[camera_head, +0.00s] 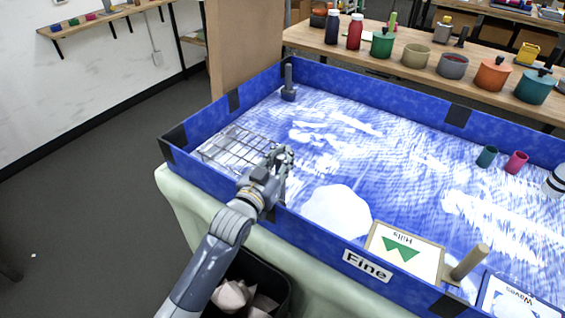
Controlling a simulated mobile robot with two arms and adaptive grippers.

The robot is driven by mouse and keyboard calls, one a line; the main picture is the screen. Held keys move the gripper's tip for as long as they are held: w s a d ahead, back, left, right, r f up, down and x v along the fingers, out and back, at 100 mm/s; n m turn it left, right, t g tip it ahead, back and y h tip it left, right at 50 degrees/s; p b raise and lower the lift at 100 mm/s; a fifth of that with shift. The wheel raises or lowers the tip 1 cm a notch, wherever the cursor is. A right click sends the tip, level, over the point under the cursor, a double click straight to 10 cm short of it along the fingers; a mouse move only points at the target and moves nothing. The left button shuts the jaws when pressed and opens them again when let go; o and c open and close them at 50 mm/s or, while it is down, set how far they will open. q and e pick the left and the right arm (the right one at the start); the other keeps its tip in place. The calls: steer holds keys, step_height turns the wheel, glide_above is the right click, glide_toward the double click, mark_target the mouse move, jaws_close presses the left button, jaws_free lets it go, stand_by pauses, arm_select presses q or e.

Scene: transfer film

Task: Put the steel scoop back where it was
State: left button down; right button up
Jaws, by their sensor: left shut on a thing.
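My left gripper (281,157) is over the left part of the blue-walled tray (205,108), at the right end of a wire rack (235,143). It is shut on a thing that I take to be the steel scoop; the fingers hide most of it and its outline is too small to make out. I cannot tell whether it touches the rack or the tray floor. No other steel scoop is plain to see. My right gripper is not in view.
A dark upright tool (289,84) stands in the tray's far left corner. A Hills card (404,252) and a wooden-handled tool (468,262) are at the near wall. Teal (487,156) and pink (516,163) cups stand right. Pots and bottles line the back table (335,57).

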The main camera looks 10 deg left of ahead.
arm_select(q)
steer(key=shift+f, duration=1)
steer(key=shift+f, duration=0.15)
steer(key=c, duration=1.4)
jaws_free()
steer(key=b+v, duration=0.1)
steer(key=v, duration=1.1)
